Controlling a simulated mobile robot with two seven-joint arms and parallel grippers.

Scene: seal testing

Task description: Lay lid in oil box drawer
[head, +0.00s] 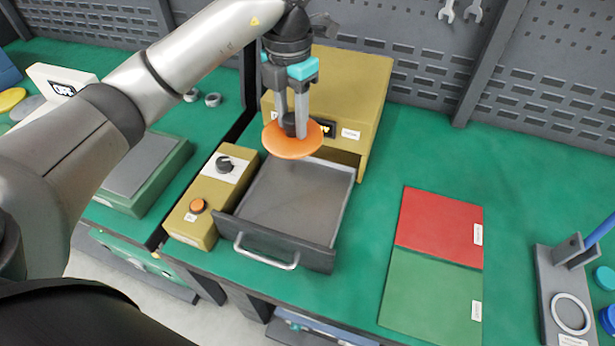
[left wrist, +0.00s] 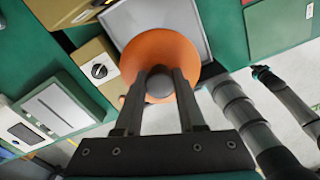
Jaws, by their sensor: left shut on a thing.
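The lid is an orange disc (head: 292,141) with a dark knob. My left gripper (head: 291,130) is shut on the knob and holds the lid level above the back part of the open drawer. In the left wrist view the lid (left wrist: 158,55) hangs between the fingers (left wrist: 159,88). The oil box (head: 358,90) is a yellow box at the back. Its grey drawer (head: 300,205) is pulled out toward the front, and the visible part of its floor is empty. The drawer's back end is partly hidden by the lid. My right gripper does not show.
A yellow control box (head: 212,195) with a dark knob and an orange button stands left of the drawer. A red and green mat (head: 432,285) lies to the right. A grey stand (head: 562,300) is at the far right. Green table between box and mat is clear.

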